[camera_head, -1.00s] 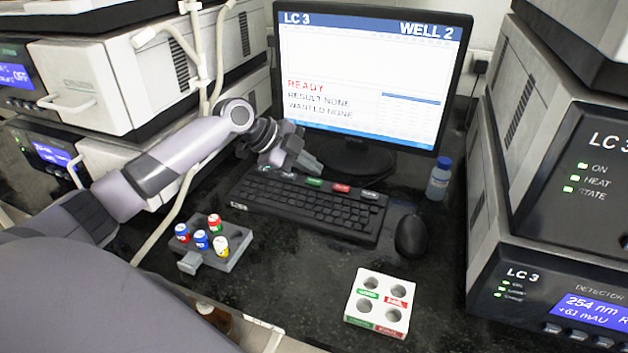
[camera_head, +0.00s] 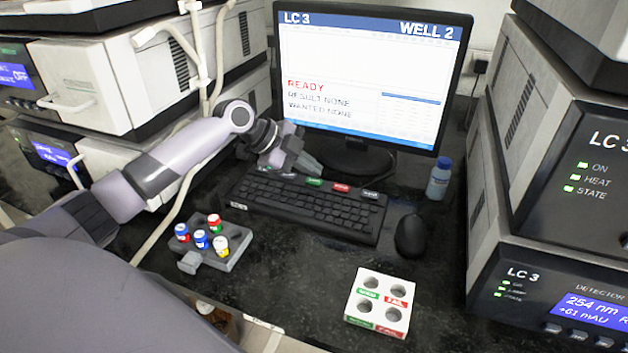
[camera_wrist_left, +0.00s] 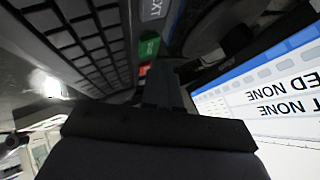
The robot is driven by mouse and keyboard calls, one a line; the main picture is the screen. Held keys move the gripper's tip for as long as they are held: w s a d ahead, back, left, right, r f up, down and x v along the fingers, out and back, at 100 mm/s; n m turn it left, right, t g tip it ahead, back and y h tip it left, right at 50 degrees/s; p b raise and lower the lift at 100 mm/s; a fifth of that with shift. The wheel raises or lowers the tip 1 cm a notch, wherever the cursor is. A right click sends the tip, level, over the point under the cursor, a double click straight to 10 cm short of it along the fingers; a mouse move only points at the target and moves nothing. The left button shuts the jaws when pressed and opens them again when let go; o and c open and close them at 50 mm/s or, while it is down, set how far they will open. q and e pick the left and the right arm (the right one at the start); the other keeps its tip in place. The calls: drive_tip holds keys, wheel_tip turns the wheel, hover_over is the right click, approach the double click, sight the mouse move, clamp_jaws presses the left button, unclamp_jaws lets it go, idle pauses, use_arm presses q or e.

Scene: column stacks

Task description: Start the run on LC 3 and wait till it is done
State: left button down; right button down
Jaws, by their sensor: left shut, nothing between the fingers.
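The monitor (camera_head: 362,62) is headed LC 3 and WELL 2. It reads READY in red, with RESULT NONE and WANTED NONE below. The keyboard (camera_head: 318,215) lies in front of it, with a green key (camera_head: 314,182), a red key (camera_head: 341,187) and a grey labelled key along its back edge. My left gripper (camera_head: 308,163) is shut and empty, at the keyboard's back left edge. In the left wrist view its fingers (camera_wrist_left: 162,88) point at the red key (camera_wrist_left: 143,72) and green key (camera_wrist_left: 150,46); contact cannot be told. My right gripper is out of view.
A mouse (camera_head: 411,236) and a blue-capped bottle (camera_head: 439,178) stand right of the keyboard. A grey rack (camera_head: 236,252) with several capped vials is at front left, and a white holder (camera_head: 357,310) with empty wells at front. Instrument stacks flank both sides.

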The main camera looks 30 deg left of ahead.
sight(309, 182)
use_arm(q)
drive_tip(key=shift+f, duration=0.3)
drive_tip(key=shift+f, duration=0.5)
idle(0.4)
drive_tip(key=shift+r, duration=0.1)
drive_tip(key=shift+r+p, duration=0.6)
drive_tip(key=shift+r, duration=0.2)
wheel_tip(309, 182, up, 5)
drive_tip(key=p, duration=0.4)
drive_tip(key=shift+r, duration=0.1)
